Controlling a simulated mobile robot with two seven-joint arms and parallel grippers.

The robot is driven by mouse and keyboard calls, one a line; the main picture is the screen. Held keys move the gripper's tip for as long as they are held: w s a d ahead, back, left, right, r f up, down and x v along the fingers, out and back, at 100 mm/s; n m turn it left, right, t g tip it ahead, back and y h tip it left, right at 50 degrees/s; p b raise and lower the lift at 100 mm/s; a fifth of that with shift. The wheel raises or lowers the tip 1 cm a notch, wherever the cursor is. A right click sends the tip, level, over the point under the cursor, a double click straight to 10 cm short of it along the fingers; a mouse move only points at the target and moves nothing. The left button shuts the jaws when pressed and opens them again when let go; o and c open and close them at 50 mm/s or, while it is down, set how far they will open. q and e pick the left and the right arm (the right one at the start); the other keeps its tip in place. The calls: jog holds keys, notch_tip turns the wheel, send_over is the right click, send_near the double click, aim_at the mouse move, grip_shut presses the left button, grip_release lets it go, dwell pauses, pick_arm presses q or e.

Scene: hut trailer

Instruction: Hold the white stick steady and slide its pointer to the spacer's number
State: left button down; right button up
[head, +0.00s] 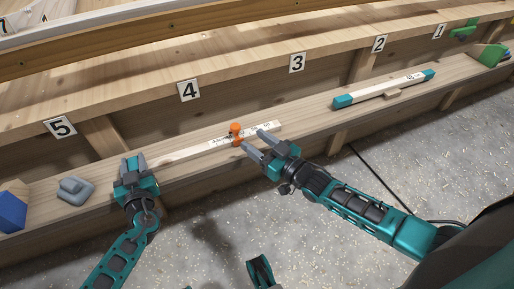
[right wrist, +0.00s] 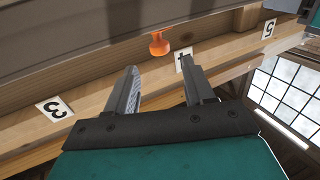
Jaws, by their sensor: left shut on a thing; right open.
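The white stick (head: 195,151) lies along the wooden ledge, with printed marks on its right part. Its orange pointer (head: 236,129) sits on the marked part and also shows in the right wrist view (right wrist: 159,45). My left gripper (head: 133,162) is shut on the stick's left end. My right gripper (head: 254,140) is open beside the pointer, on its near right side. In the right wrist view its two fingers (right wrist: 162,70) are apart and empty, with the pointer beyond the tips. The marks are too small to read. I cannot tell which thing is the spacer.
Number cards 5 (head: 60,127), 4 (head: 189,90), 3 (head: 297,63), 2 (head: 379,44) and 1 (head: 439,31) line the upper board. A teal-ended bar (head: 400,86) lies further right. A grey piece (head: 75,190) and blue block (head: 12,212) lie left. A green piece (head: 466,30) is far right.

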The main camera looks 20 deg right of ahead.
jog(key=v, duration=0.3)
jog(key=shift+s+d, duration=0.1)
jog(key=shift+s, duration=0.05)
pick_arm(q)
jog(key=c, duration=0.6)
grip_release()
jog(key=shift+c, duration=0.2)
jog(key=shift+s, duration=0.15)
